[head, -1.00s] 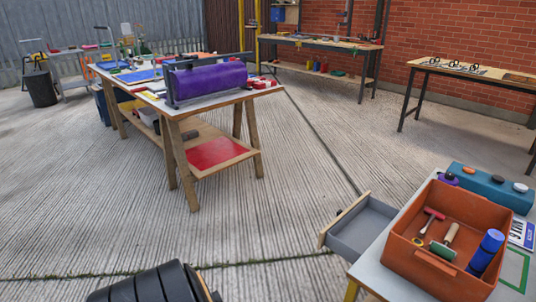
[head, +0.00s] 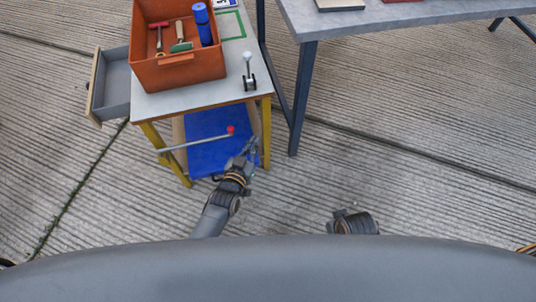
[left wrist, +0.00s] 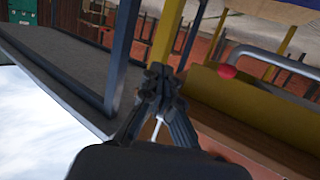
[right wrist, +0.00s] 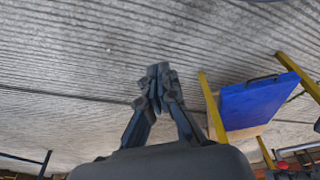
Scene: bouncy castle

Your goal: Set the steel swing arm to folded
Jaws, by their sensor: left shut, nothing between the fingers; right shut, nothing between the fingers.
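The steel swing arm (head: 195,143) is a thin grey bar with a red knob (head: 231,130) at its right end. It crosses in front of the workbench's yellow legs, below the top; I cannot tell how it is hinged. The knob (left wrist: 228,71) and grey bar (left wrist: 275,63) also show in the left wrist view. My left gripper (head: 252,147) is shut and empty, just right of and below the knob, apparently apart from it. Its fingers (left wrist: 160,75) show closed in its own view. My right gripper (right wrist: 158,75) is shut and empty over the concrete floor; the head view does not show its fingertips.
The workbench (head: 200,97) carries an orange bin (head: 180,73) of tools and a small upright lever (head: 248,72). A blue panel (head: 205,160) lies low between its legs. An open drawer (head: 115,80) sticks out left. A grey table (head: 390,20) stands right. Concrete is clear at far right.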

